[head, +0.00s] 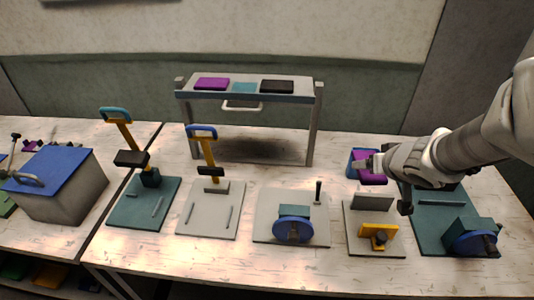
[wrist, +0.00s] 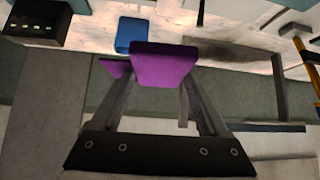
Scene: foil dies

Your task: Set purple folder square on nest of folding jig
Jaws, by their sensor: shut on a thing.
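My gripper (head: 374,168) is at the right of the head view, above the table, shut on a purple folder (head: 370,179). In the wrist view the purple folder (wrist: 165,66) is held between the two fingers of the gripper (wrist: 160,90), and a smaller purple patch shows behind the left finger. A plate with an upright grey wall and a yellow clamp (head: 377,231) stands just below the gripper; it may be the folding jig, but I cannot tell for sure. The folder is above and apart from it. The nest cannot be made out.
A blue open box (head: 356,158) stands behind the folder. A teal plate with a blue wheel (head: 470,242) is at right; another wheel device (head: 293,228) and two lever presses (head: 206,160) are left. A rack (head: 248,96) at the back bears purple, teal and black flat pieces.

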